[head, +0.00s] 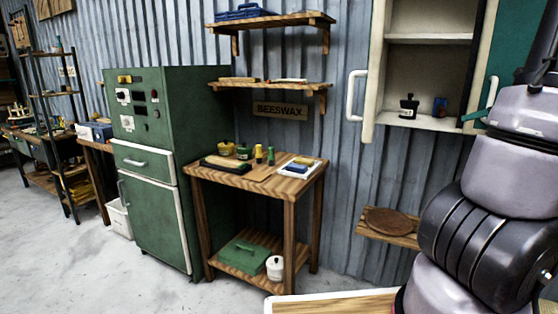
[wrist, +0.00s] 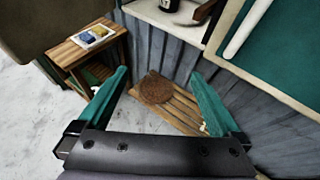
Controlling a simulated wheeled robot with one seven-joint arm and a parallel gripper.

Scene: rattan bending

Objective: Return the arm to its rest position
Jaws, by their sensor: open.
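My gripper (wrist: 160,100) is open in the wrist view, its two green fingers spread wide with nothing between them. Beyond the fingers a round brown woven disc (wrist: 156,88) lies on a slatted wooden shelf (wrist: 182,108), apart from the gripper. In the head view my grey and black arm rises along the right edge, folded upright. The gripper's fingertips are not clearly seen there. The woven disc also shows in the head view (head: 389,222), left of my arm.
A wooden table (head: 240,178) with jars and a green cabinet (head: 160,150) are to the left. A white-edged wooden surface (head: 330,304) is in front.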

